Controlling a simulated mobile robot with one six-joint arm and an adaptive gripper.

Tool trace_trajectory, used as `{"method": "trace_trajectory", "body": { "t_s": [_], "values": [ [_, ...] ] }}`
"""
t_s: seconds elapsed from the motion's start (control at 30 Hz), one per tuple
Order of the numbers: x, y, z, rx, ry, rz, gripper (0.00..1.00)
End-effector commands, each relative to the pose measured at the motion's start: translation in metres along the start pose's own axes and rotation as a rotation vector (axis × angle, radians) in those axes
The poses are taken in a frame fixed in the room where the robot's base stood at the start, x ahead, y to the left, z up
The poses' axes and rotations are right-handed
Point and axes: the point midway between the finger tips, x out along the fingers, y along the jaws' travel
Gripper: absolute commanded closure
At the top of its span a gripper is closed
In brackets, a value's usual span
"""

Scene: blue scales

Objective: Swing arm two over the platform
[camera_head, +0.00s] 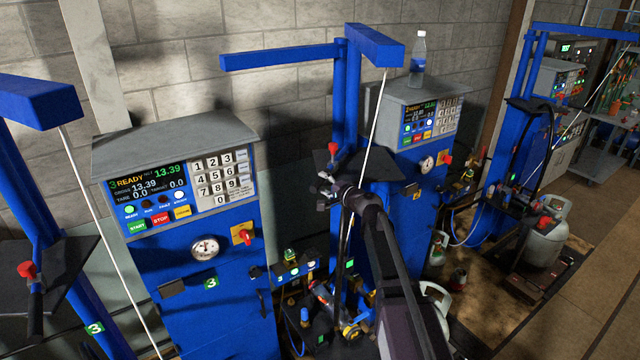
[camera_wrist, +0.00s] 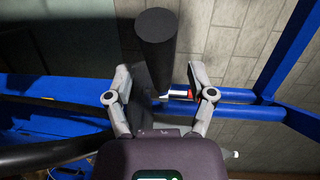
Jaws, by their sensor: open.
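Scale two (camera_head: 418,110) is the middle blue cabinet, with a grey top and a lit display. Its blue post (camera_head: 346,95) carries a blue overhead beam (camera_head: 280,58) and a shorter beam (camera_head: 375,45) pointing forward, with a pale rod hanging from it. A dark plate with a red knob (camera_head: 333,148) sits on the post side. My gripper (camera_head: 328,188) is just below that plate. In the wrist view my gripper (camera_wrist: 158,78) is open, its fingers on either side of a black cylindrical handle (camera_wrist: 157,40). I cannot tell whether they touch it. The platform is not clearly visible.
Scale three (camera_head: 205,270) stands at the left with its own blue arm (camera_head: 35,103). A water bottle (camera_head: 418,60) stands on scale two. A gas cylinder (camera_head: 545,235) stands at the right beside another scale. Hoses and valves crowd the gap below my gripper.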

Motion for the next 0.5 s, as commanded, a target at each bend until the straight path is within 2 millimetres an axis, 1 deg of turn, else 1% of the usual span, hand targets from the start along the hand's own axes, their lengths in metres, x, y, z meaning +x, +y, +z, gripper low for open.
{"method": "trace_trajectory", "body": {
  "t_s": [0.03,0.2,0.5],
  "values": [
    [0.008,0.000,-0.001,0.000,-0.001,0.000,0.29],
    [0.019,0.000,0.000,0.000,0.000,0.000,0.29],
    [0.023,0.000,0.000,0.000,0.000,0.000,0.29]
  ]
}}
